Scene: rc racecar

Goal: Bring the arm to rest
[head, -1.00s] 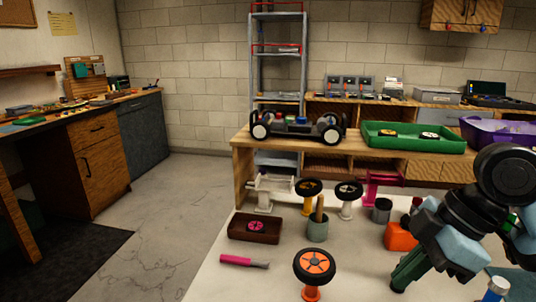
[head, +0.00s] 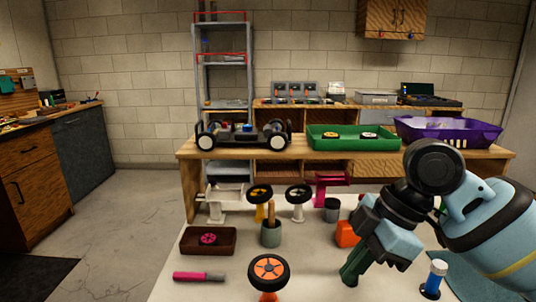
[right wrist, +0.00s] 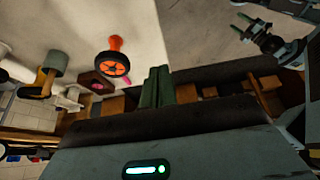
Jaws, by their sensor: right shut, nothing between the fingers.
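My right gripper (head: 354,270) is low at the right over the white table (head: 215,262), its green fingers shut together and pointing down and left. Nothing is between the fingers. It is in front of an orange block (head: 347,232) and right of an orange-rimmed wheel (head: 268,268) on an orange stand. In the right wrist view my right gripper (right wrist: 156,88) shows its fingers side by side, with the orange wheel (right wrist: 113,64) beyond them. A dark gripper-like part, probably my left gripper (right wrist: 242,26), shows small at the upper right there. My left gripper is absent from the head view.
Behind, a wooden bench (head: 187,154) holds a car chassis (head: 240,136), green tray (head: 345,148) and purple basket (head: 485,132).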

